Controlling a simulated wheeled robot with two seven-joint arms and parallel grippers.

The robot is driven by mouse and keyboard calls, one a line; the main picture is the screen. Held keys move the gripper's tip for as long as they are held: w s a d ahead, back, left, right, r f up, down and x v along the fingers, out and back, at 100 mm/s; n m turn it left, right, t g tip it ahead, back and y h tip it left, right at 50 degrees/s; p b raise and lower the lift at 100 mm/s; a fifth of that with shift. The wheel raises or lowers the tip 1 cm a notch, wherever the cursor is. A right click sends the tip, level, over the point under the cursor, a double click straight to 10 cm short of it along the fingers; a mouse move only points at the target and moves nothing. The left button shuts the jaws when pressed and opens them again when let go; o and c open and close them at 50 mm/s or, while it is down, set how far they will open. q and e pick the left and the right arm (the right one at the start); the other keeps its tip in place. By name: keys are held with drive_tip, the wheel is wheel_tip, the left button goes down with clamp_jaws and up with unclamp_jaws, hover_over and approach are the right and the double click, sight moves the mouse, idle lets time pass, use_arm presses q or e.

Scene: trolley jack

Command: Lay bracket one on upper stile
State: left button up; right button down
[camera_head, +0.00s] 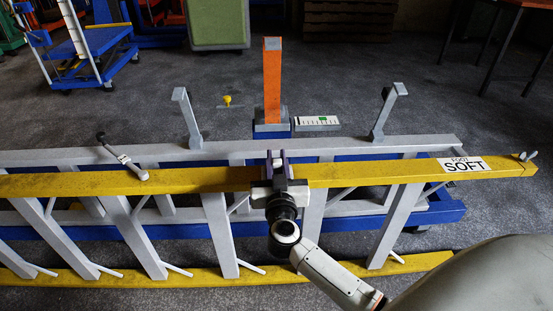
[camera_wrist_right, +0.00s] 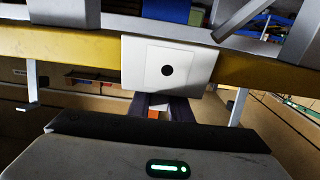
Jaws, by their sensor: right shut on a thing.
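The upper stile (camera_head: 210,181) is the long yellow rail of a ladder lying on its side, and it crosses the head view from left to right. In the right wrist view a white plate with a black round spot (camera_wrist_right: 152,72) overlaps the yellow stile (camera_wrist_right: 75,50), beyond my right gripper's fingers (camera_wrist_right: 160,107). The fingers hide part of the piece; I cannot tell whether it rests on the stile. My left gripper is not in view.
Behind stand an orange post (camera_head: 272,82), two grey uprights (camera_head: 186,115) and (camera_head: 384,115), and a white marked strip (camera_head: 317,123).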

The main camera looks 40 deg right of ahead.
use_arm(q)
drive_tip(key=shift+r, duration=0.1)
use_arm(e)
drive_tip(key=shift+f, duration=0.45)
drive_tip(key=c, duration=1.5)
unclamp_jaws()
drive_tip(key=shift+c, duration=0.2)
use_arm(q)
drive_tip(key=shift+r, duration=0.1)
use_arm(e)
drive_tip(key=shift+a, duration=0.1)
use_arm(q)
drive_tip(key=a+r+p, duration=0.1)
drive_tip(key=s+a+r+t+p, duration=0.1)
drive_tip(key=p, duration=0.1)
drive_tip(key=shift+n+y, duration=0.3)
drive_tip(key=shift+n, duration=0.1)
use_arm(e)
drive_tip(key=v, duration=1)
drive_tip(key=shift+s, duration=0.15)
